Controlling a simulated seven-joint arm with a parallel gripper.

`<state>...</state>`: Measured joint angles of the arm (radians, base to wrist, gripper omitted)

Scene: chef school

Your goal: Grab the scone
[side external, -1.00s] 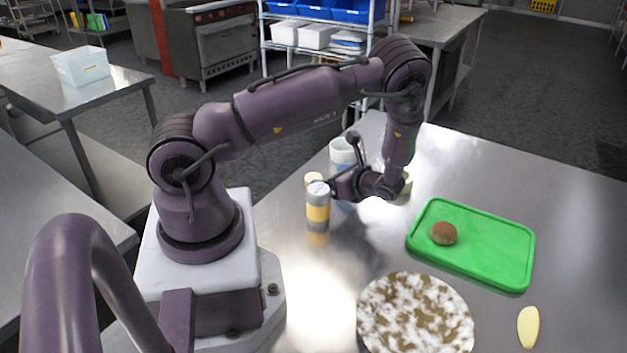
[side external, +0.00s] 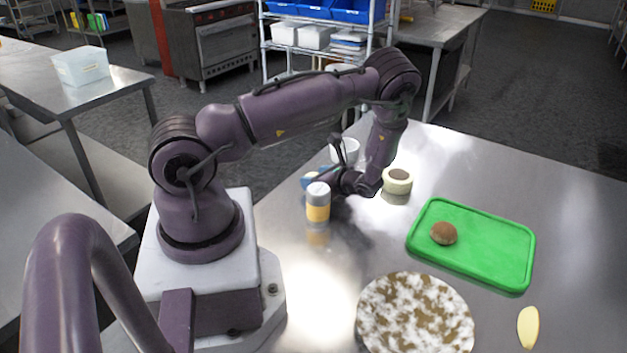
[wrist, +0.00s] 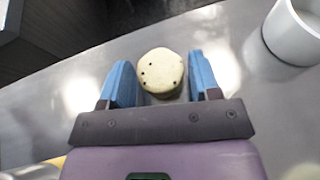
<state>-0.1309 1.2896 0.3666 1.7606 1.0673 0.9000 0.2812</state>
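How far the fingertips are above the table is hard to tell.
A white cup (side external: 345,151) stands behind my wrist and shows at the upper right in the wrist view (wrist: 292,32). A green board (side external: 495,245) holds a brown round item (side external: 443,232). A speckled round board (side external: 415,315) lies in front.

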